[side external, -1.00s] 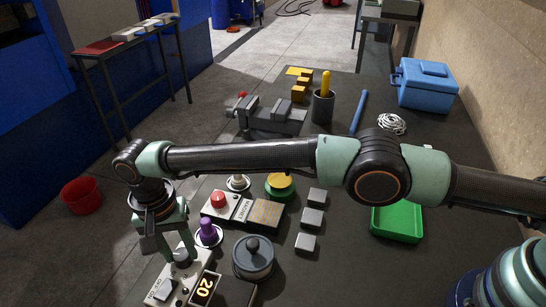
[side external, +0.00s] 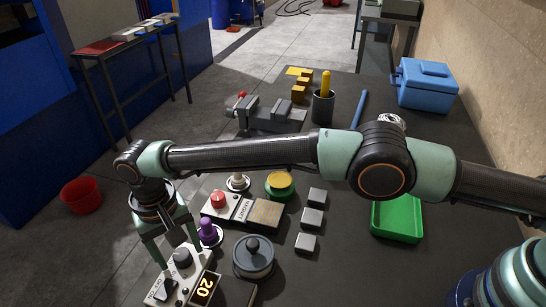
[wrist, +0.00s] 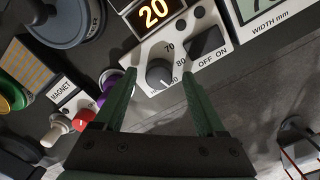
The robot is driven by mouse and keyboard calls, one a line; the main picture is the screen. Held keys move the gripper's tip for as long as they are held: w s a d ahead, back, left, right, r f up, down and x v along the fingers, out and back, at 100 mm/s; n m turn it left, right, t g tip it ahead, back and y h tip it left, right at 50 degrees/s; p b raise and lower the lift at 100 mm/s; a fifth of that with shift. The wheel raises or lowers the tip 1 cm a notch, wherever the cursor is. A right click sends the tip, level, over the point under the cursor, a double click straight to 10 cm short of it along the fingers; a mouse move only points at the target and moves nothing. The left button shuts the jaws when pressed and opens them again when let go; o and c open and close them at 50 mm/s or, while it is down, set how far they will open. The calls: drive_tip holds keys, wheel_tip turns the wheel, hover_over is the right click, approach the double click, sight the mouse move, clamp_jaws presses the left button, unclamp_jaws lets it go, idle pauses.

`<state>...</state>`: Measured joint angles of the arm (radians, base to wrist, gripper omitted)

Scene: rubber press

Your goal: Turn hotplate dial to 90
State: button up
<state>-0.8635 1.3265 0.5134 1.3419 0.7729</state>
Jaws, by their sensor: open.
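The hotplate dial (side external: 182,257) is a dark round knob on a light control panel. It also shows in the wrist view (wrist: 159,74), with 70 and 80 printed beside it and further marks below that I cannot read clearly. The hotplate display (side external: 205,289) reads 20 in orange digits, also in the wrist view (wrist: 154,13). My gripper (side external: 181,256) is open and points down at the panel. In the wrist view its two green fingertips (wrist: 159,73) stand on either side of the dial, with visible gaps to it.
An ON/OFF rocker switch (wrist: 206,42) sits close beside the dial. A purple knob (side external: 208,231), a red magnet button (side external: 218,199) and a lidded grey pot (side external: 254,256) stand near. A green tray (side external: 398,220) lies further right.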

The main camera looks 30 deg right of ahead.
sight(184, 256)
drive_tip(key=n, duration=1)
drive_tip(key=shift+s, duration=0.1)
drive_tip(key=n, duration=0.4)
drive_tip(key=shift+n+y, duration=0.3)
drive_tip(key=n, duration=0.4)
drive_tip(key=shift+d+t, duration=0.1)
drive_tip(key=shift+t, duration=0.2)
drive_tip(key=shift+r+n, duration=0.35)
drive_tip(key=shift+n, duration=0.05)
wheel_tip(184, 256, up, 12)
drive_tip(key=w+d+r+m, duration=0.2)
drive_tip(key=d+r, duration=0.3)
drive_tip(key=d, duration=0.4)
drive_tip(key=w+d+r+m+t+y, duration=0.1)
drive_tip(key=w+d+r+m, duration=0.1)
drive_tip(key=d+r+m, duration=0.3)
drive_tip(key=d, duration=0.4)
drive_tip(key=shift+d+r+m+t, duration=0.2)
drive_tip(key=shift+d+m+t, duration=0.1)
